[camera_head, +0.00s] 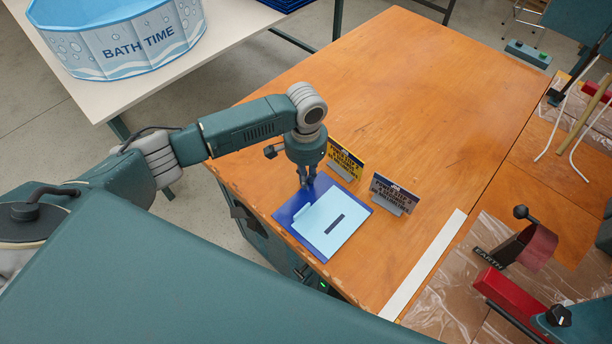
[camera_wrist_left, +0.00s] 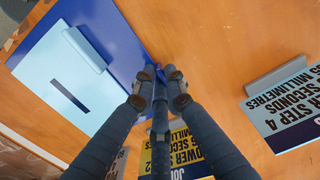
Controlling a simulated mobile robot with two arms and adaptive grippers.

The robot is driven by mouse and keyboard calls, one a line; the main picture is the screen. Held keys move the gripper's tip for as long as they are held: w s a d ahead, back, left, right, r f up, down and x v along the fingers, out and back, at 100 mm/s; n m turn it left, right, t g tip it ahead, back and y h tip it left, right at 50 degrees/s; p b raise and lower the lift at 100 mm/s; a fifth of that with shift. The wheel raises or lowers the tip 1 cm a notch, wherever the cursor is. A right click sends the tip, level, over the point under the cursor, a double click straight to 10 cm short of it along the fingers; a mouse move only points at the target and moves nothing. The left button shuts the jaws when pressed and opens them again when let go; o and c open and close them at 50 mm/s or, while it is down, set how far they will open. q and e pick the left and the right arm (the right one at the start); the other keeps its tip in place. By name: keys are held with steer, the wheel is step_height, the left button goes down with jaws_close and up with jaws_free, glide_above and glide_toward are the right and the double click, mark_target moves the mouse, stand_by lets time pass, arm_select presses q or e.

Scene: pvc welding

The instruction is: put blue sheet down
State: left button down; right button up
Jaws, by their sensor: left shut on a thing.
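The dark blue sheet (camera_head: 288,211) is at the near-left part of the wooden table, flat or nearly so; I cannot tell whether it fully touches the wood. A light blue sheet (camera_head: 318,235) with a dark slot and a raised strip lies over it. My left gripper (camera_head: 306,183) points down at the blue sheet's far corner and is shut on its edge. In the left wrist view the fingertips (camera_wrist_left: 160,74) meet the edge of the blue sheet (camera_wrist_left: 105,25), with the light blue sheet (camera_wrist_left: 45,70) beside them. My right gripper is not in view.
A yellow sign (camera_head: 345,158) and a grey sign (camera_head: 394,192) stand close beside the sheets. A white strip (camera_head: 425,265) lies to the right, before a red-handled device (camera_head: 510,295). The far part of the wooden table (camera_head: 410,80) is clear.

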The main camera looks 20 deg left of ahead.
arm_select(q)
steer(key=shift+f, duration=0.15)
steer(key=c, duration=1.8)
jaws_free()
step_height(320, 180, up, 12)
steer(key=b, duration=0.1)
steer(key=shift+b, duration=0.4)
